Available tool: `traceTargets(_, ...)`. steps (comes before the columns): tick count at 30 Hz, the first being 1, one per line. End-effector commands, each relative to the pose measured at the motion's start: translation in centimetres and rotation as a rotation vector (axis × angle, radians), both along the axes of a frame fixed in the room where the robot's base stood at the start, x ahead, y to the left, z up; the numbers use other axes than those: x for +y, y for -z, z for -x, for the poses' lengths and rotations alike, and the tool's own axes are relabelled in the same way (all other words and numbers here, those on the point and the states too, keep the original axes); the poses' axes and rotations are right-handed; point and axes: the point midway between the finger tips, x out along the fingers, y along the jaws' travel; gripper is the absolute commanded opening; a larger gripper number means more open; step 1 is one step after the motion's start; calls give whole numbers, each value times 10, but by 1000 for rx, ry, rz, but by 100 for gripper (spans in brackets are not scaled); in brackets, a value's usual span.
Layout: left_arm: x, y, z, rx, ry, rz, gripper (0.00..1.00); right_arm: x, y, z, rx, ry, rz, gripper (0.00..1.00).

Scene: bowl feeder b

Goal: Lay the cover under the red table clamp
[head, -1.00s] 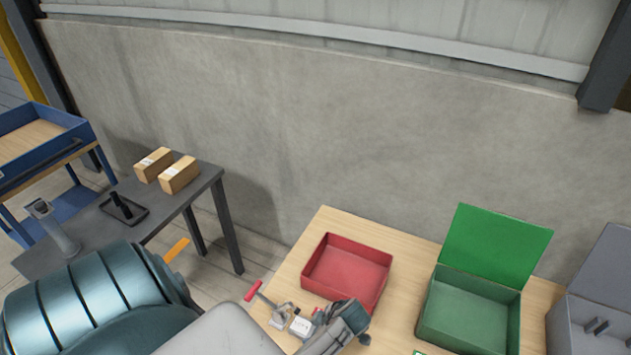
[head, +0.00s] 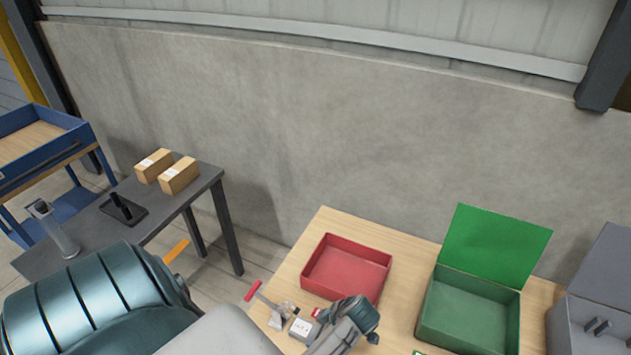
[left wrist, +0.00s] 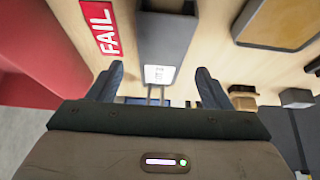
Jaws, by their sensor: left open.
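The red-handled clamp (head: 254,291) stands near the left edge of the wooden table in the head view, with metal parts below its handle. A small white-faced block (head: 300,328) sits just right of it. My left gripper (left wrist: 158,86) is open, and nothing shows held between its fingers in the left wrist view. Its body also shows in the head view (head: 347,324), right of the clamp and in front of the red bin; its fingertips are hard to make out there. A grey piece with a white face (left wrist: 165,40) lies beyond the fingers. I cannot tell which thing is the cover.
A red bin (head: 318,280) stands behind my gripper, with a red FAIL label (left wrist: 101,27) close by. A green lidded box (head: 428,318) and a grey box (head: 602,279) stand to the right. Two cartons (head: 178,176) lie on a dark side table (head: 192,196).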

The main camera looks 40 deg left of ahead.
Motion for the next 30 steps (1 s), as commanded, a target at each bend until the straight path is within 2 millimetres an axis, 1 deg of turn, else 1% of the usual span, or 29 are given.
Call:
traceTargets(1, -7, -8, -3, -6, -2, 3, 72, 0, 4, 0, 0, 0, 0, 36)
traceTargets(6, -24, -40, -8, -6, -2, 3, 72, 0, 9, -1, 2, 0, 0, 36)
traceTargets(9, -32, -56, -11, -5, -2, 4, 72, 0, 11, -2, 1, 0, 0, 36)
traceTargets(12, -37, -66, -13, -3, -1, 2, 72, 0, 12, -2, 0, 0, 0, 36)
traceTargets(18, -41, -74, -13, 1, 0, 0, 72, 3, 13, -3, -1, 1, -3, 36)
traceTargets(26, -41, -75, -13, 0, 0, 0, 72, 7, 13, -3, -1, 2, -7, 36)
traceTargets(30, -41, -75, -13, 3, 10, 1, 72, 7, 9, -6, -5, 2, -7, 36)
